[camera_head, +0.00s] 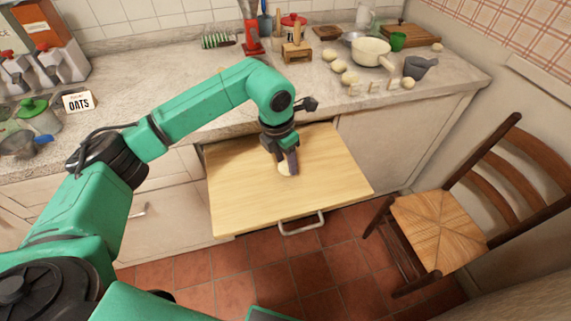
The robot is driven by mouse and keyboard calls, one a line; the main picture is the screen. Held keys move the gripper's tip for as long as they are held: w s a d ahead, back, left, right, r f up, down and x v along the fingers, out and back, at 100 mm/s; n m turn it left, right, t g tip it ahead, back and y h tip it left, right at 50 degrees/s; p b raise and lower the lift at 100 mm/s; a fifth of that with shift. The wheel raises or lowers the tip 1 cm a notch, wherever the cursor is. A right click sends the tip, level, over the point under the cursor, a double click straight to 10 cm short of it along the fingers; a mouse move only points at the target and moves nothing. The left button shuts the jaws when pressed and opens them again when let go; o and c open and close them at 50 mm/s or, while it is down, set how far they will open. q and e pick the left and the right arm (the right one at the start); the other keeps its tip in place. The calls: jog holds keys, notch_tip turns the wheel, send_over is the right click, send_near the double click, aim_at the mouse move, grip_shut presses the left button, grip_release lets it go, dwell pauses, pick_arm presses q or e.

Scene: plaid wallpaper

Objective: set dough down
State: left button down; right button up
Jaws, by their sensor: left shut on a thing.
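My left gripper (286,165) points down over the pull-out wooden board (240,205). It is shut on a pale piece of dough (284,170), partly hidden behind the fingers. The dough is at or just above the board's surface; I cannot tell if it touches. Several similar pale dough pieces (349,78) lie on the stone counter at the back right. My right gripper is not in view.
The board sticks out from under the counter, with a metal handle (302,226) at its front. A wooden chair (437,228) stands to the right. A cream pot (371,51), a grey mortar (418,67) and an oats box (78,101) stand on the counter. Most of the board is bare.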

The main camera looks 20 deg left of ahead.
aim_at(280, 173)
pick_arm(q)
notch_tip(280, 173, down, 2)
jog(key=shift+f, duration=0.4)
jog(key=shift+c, duration=1.6)
grip_release()
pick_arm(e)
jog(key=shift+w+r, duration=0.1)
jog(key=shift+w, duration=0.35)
pick_arm(q)
jog(key=shift+r, duration=0.3)
notch_tip(280, 173, up, 12)
jog(key=s+a+b, duration=0.1)
jog(key=shift+s+f, duration=0.15)
jog(key=shift+s, duration=0.1)
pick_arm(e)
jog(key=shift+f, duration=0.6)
